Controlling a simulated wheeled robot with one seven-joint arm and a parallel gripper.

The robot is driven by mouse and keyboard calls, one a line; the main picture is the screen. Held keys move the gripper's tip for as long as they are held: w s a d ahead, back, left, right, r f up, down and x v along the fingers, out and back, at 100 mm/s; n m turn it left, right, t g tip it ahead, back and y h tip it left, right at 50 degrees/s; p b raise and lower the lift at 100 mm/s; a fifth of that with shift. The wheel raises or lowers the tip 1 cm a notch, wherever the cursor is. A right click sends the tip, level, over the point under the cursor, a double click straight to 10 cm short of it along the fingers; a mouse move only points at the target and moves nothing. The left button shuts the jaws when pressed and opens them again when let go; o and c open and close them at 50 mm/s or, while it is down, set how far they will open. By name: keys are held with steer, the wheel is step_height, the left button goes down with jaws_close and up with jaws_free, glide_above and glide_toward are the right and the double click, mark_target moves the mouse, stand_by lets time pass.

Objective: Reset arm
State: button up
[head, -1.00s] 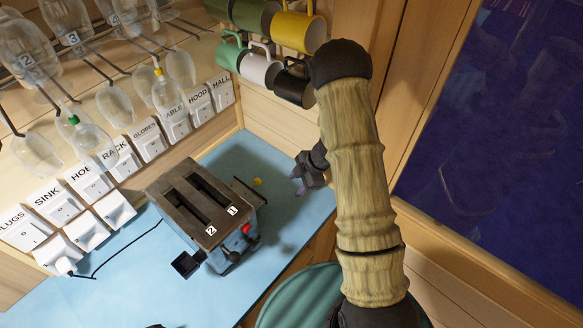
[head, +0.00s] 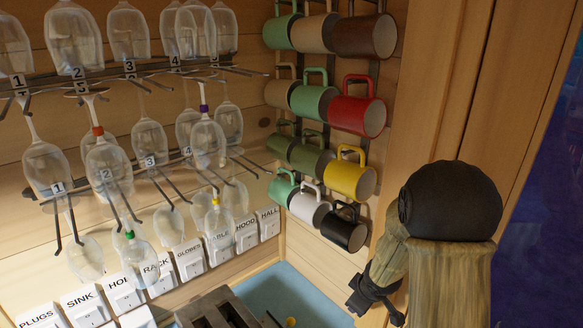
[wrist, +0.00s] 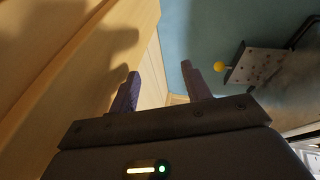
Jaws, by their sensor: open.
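My gripper (wrist: 160,86) is open in the wrist view, with its two dark purple fingers apart and nothing between them. Pale wood panelling is on their left and the blue counter on their right. In the head view my gripper (head: 378,298) hangs at the lower right below my bamboo-like arm, right of the toaster and the counter; its fingers are small and partly cut off there.
A toaster (head: 218,313) stands on the blue counter (head: 290,286), mostly below the picture. Labelled switches (head: 190,262) line the wall under racks of hanging glasses (head: 45,165). Coloured mugs, including a red mug (head: 357,108), hang right of them.

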steer(key=s+a+r+m+g, duration=0.1)
steer(key=s+r+m, duration=0.2)
steer(key=s, duration=0.5)
steer(key=s+r+m+g, duration=0.1)
steer(key=s+r+m, duration=0.3)
steer(key=s+m, duration=0.2)
steer(key=shift+s+a+r+g, duration=0.15)
steer(key=shift+s+a+g, duration=0.2)
steer(key=shift+s, duration=0.65)
steer(key=shift+a, duration=0.1)
